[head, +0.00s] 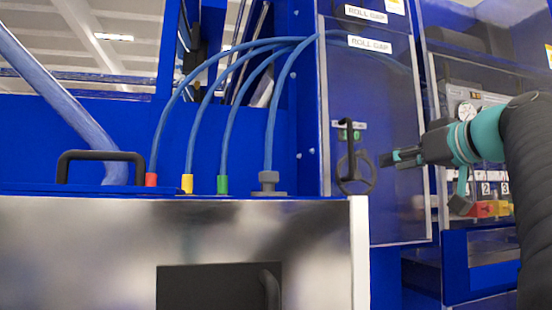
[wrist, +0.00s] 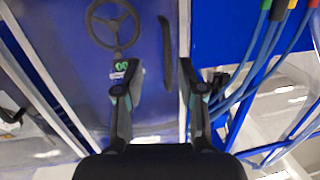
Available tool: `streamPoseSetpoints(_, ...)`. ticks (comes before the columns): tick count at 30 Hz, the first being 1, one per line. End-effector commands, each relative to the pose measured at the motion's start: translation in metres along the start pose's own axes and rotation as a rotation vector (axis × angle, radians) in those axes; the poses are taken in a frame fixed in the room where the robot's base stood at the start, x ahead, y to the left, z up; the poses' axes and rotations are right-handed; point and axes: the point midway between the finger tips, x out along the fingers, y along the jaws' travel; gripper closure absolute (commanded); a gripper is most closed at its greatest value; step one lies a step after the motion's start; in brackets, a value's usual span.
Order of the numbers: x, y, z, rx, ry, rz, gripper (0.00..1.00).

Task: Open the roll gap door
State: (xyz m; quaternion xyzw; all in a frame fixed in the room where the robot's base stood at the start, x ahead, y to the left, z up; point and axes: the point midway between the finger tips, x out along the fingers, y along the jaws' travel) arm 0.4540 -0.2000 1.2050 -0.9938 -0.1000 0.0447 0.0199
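The roll gap door (head: 385,105) is a dark blue panel under a white ROLL GAP label (head: 368,43), and it looks shut. A black vertical bar handle (head: 342,135) is on its left side, beside a dark handwheel (head: 368,172). My gripper (head: 387,159) is in front of the door, right of the handle and handwheel in the head view. In the wrist view my gripper (wrist: 158,82) is open, its fingers apart and empty. The handle (wrist: 165,55) shows between the fingertip lines, beyond them, and the handwheel (wrist: 112,25) is to its left. I see no contact.
A metal cabinet (head: 95,240) with a black handle (head: 100,156) on its blue top stands front left. Blue hoses (head: 225,100) rise from coloured fittings. A gauge (head: 466,111) and red and yellow parts (head: 490,209) are right of the door.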

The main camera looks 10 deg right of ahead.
Motion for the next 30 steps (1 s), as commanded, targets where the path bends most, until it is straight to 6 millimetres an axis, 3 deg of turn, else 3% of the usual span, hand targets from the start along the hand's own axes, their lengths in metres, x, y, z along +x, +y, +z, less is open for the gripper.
streamPoseSetpoints(1, -0.006, 0.001, -0.015, -0.018, 0.031, -0.007, 0.61)
streamPoseSetpoints(4, -0.013, -0.002, -0.032, -0.042, 0.072, -0.022, 0.61)
streamPoseSetpoints(11, -0.001, -0.005, -0.04, -0.05, 0.086, -0.034, 0.61)
streamPoseSetpoints(30, 0.101, -0.009, -0.048, -0.049, 0.084, -0.033, 0.61)
